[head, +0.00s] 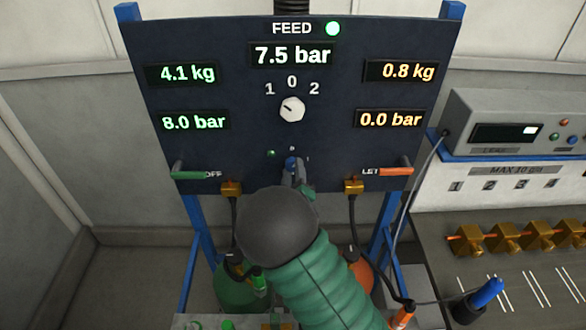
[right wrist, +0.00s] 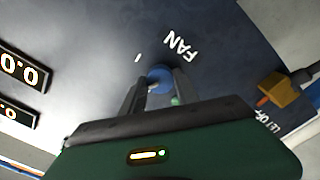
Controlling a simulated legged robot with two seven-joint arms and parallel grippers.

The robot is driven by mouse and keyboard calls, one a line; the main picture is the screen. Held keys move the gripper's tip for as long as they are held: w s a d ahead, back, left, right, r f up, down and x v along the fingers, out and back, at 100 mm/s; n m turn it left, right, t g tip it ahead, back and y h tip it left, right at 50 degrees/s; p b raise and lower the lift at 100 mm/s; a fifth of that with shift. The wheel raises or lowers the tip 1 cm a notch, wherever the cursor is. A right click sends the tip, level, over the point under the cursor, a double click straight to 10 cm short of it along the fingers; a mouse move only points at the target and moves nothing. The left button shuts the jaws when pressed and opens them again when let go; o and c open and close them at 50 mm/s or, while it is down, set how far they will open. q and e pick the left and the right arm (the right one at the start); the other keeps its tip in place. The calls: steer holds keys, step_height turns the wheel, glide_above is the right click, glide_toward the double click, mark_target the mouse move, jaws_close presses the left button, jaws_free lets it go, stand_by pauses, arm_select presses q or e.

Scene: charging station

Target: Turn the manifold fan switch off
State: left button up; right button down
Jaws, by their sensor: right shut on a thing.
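The fan switch (head: 290,162) is a small blue knob low in the middle of the dark panel (head: 225,65). In the right wrist view the blue knob (right wrist: 160,77) sits beside the white FAN label, with a small white mark near it. My right gripper (head: 293,178) reaches up to the panel, its fingers on either side of the knob. The right wrist view shows the gripper (right wrist: 158,88) closed on the knob. The fingers partly hide the knob, and its pointing direction cannot be told. My left gripper is not in view.
Above is a white selector knob (head: 292,109) marked 1, 0, 2. A green handle (head: 189,175) and an orange handle (head: 396,171) stick out at the panel's lower sides. Brass fittings with hoses (head: 232,188) hang below. A bench with brass blocks (head: 505,238) stands right.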

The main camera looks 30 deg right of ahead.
steer(key=n+p, duration=0.1)
steer(key=n, duration=0.1)
steer(key=n+p, duration=0.1)
steer(key=n, duration=0.2)
steer(key=shift+w+r, duration=0.1)
steer(key=shift+r, duration=0.1)
stand_by(0.3)
steer(key=c, duration=1.4)
jaws_free()
steer(key=o, duration=0.5)
steer(key=shift+w+f, duration=0.15)
steer(key=shift+f, duration=0.05)
steer(key=shift+d, duration=0.1)
